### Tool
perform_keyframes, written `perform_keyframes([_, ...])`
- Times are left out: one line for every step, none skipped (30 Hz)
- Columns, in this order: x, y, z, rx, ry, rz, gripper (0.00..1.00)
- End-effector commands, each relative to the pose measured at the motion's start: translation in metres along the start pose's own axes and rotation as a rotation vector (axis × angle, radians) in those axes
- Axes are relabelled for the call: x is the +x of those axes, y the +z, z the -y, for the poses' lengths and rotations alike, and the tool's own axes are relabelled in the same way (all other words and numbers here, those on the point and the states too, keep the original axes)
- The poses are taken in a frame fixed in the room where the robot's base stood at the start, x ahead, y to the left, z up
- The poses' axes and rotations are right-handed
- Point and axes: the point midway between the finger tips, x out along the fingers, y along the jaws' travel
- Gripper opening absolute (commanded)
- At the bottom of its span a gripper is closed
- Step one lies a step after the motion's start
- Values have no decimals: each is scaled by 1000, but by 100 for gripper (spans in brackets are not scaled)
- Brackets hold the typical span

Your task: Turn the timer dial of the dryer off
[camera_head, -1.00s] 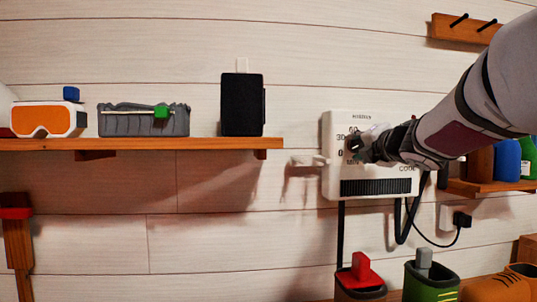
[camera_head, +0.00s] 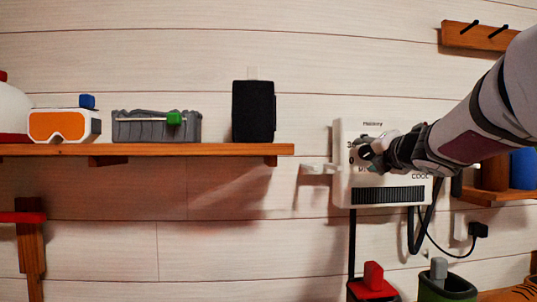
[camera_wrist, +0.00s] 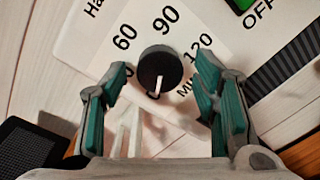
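The dryer (camera_head: 345,190) is a white wall box with a black vent grille, in the middle right of the head view. Its timer dial (camera_wrist: 160,66) is a round black knob with a white pointer line. In the wrist view the pointer points down the picture, close to a partly hidden 0 mark; 60, 90 and 120 are printed around the dial. My gripper (camera_wrist: 163,72) is open, its two teal-padded fingers on either side of the dial with gaps showing. In the head view my gripper (camera_head: 378,150) covers part of the dryer's front.
A wooden shelf (camera_head: 150,149) at left holds orange-white goggles (camera_head: 62,125), a grey box (camera_head: 150,130) and a black speaker-like box (camera_head: 254,111). A white holder (camera_head: 318,168) juts out left of the dryer. Cables hang below, above boots (camera_head: 445,288).

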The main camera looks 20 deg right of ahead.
Motion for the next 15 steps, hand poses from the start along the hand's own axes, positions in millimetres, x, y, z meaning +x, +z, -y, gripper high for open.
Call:
perform_keyframes([0,0,0,0,0,1,54])
perform_keyframes([0,0,0,0,0,1,54])
perform_keyframes([0,1,0,0,0,1,54])
perform_keyframes([0,1,0,0,1,1,54])
perform_keyframes([0,1,0,0,1,1,54])
perform_keyframes([-1,1,0,0,1,2,54])
perform_keyframes([-2,1,-1,0,1,2,54])
perform_keyframes([-4,1,-1,0,1,2,54])
perform_keyframes([-7,2,-1,0,2,3,54])
perform_keyframes([-10,2,-1,0,2,3,54])
perform_keyframes([-14,2,-1,-1,2,3,54])
perform_keyframes([-21,2,-1,-1,2,3,54])
perform_keyframes([-26,2,-1,0,2,3,54])
perform_keyframes([-32,2,-1,1,3,4,54])
perform_keyframes([-40,2,-1,0,2,4,54])
